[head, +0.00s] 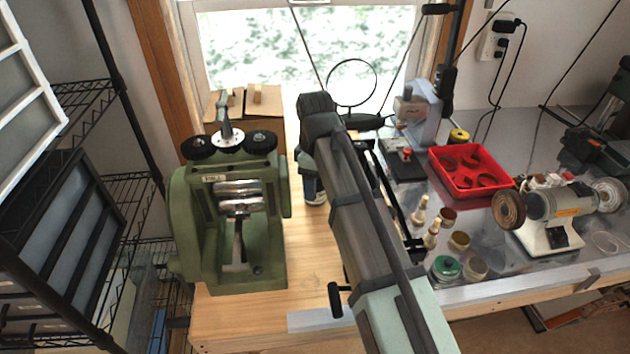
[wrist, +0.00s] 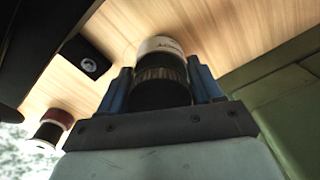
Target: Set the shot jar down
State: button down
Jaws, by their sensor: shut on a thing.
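The shot jar (wrist: 161,65) is a small round jar with a white end, a ribbed dark band and a black near part. In the wrist view it sits between the blue fingers of my gripper (wrist: 162,84), which is shut on it. In the head view the jar (head: 316,198) shows only as a pale lower end under my gripper (head: 311,172); my arm hides much of both. The jar appears upright over the wooden bench (head: 307,262), just right of the green rolling mill. I cannot tell whether its base touches the wood.
The green rolling mill (head: 228,215) stands close on the left, also at the right in the wrist view (wrist: 285,100). A red tray (head: 470,171), jars (head: 446,268) and a bench grinder (head: 556,208) stand right. Bare wood lies in front.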

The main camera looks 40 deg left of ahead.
jog(key=shift+c, duration=0.9)
grip_release()
notch_tip(320, 180, up, 12)
jog(key=shift+r, duration=0.1)
